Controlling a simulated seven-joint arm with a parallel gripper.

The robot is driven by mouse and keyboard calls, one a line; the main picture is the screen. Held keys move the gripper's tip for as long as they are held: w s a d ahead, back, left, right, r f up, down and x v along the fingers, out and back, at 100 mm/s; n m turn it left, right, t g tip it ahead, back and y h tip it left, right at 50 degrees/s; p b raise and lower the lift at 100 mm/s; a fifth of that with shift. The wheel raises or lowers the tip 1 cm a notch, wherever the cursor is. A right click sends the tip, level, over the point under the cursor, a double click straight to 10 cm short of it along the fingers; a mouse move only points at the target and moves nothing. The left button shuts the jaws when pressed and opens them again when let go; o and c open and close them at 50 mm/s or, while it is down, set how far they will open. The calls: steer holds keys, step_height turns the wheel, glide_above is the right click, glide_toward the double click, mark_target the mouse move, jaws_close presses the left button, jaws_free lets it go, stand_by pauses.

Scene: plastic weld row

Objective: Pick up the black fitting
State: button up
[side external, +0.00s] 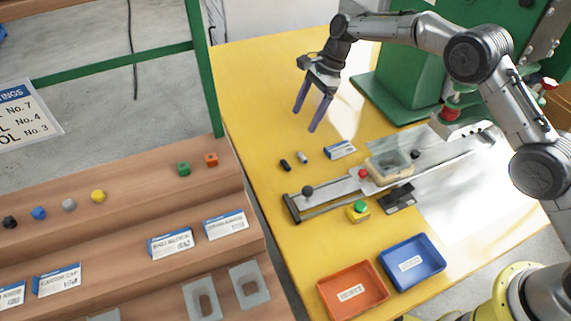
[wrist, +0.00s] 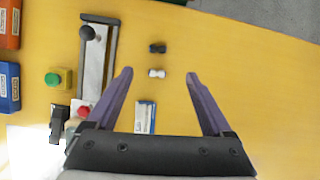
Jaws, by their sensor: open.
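The black fitting (side external: 285,165) is a small dark piece lying on the yellow table, left of a small white fitting (side external: 302,157). In the wrist view the black fitting (wrist: 157,48) lies just above the white fitting (wrist: 157,73) in the picture, with a small gap between them. My gripper (side external: 305,120) is open and empty, held above the table with its purple fingers pointing down. In the wrist view both fittings appear between or just beyond the fingertips, with the black one nearer the picture's top.
A blue-and-white labelled box (side external: 340,149) lies close by the fittings. A slide fixture (side external: 330,191) with a black knob (side external: 307,191) crosses the table. A green button (side external: 360,207), an orange tray (side external: 326,298) and a blue tray (side external: 436,262) stand nearer the front. The table's back left is clear.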

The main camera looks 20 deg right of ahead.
glide_toward(287, 163)
steer(key=shift+a+f, duration=0.8)
steer(key=shift+f, duration=0.2)
steer(key=shift+d+x, duration=0.15)
steer(key=shift+x, duration=1.3)
steer(key=shift+d+x, duration=0.1)
steer(key=shift+x, duration=1.3)
steer(key=shift+f, duration=0.15)
steer(key=shift+c, duration=0.2)
jaws_close()
